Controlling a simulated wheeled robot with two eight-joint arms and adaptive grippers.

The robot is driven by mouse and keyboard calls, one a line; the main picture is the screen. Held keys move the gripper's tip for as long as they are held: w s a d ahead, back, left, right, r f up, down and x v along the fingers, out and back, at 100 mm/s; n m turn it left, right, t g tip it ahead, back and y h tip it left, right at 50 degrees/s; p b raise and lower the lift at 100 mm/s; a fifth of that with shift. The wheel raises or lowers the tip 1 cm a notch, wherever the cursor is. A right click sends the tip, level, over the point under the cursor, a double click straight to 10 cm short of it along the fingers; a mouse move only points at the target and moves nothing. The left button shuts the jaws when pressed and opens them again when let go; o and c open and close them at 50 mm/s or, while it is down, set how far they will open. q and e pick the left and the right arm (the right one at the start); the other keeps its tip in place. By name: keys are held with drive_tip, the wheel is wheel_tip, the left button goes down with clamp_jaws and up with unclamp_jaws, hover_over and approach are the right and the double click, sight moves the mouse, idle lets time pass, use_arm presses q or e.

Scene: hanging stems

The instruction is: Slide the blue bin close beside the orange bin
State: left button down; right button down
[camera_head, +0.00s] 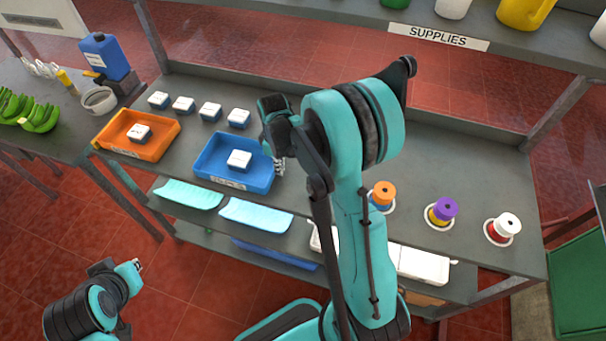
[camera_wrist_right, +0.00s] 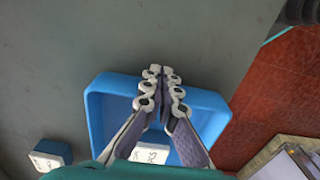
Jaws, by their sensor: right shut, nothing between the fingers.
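The blue bin (camera_head: 235,183) stands on the table's upper surface, right of the orange bin (camera_head: 155,152), with a narrow strip of bare table between them. Each bin holds one small white-topped box. My right gripper (camera_head: 279,166) is shut and empty, pointing down at the blue bin's right wall. In the right wrist view, its closed fingertips (camera_wrist_right: 163,72) overlap the rim of the blue bin (camera_wrist_right: 100,110); I cannot tell whether they touch it. My left gripper (camera_head: 136,265) is low at the left, away from the bins; its finger opening is unclear.
Several small white-topped boxes (camera_head: 210,111) stand in a row behind the bins. Spools (camera_head: 441,211) stand on the right part of the table. A blue jug (camera_head: 104,57) stands on the left table. Turquoise trays (camera_head: 255,215) lie on the shelf below.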

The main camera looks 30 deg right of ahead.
sight(237, 155)
drive_tip(key=w+a, duration=0.6)
drive_tip(key=w, duration=0.1)
drive_tip(key=w+a, duration=0.3)
drive_tip(key=w, duration=0.1)
drive_tip(key=shift+w+a, duration=0.1)
drive_tip(key=shift+a, duration=0.2)
drive_tip(key=shift+d+b, duration=0.1)
drive_tip(key=shift+b, duration=0.2)
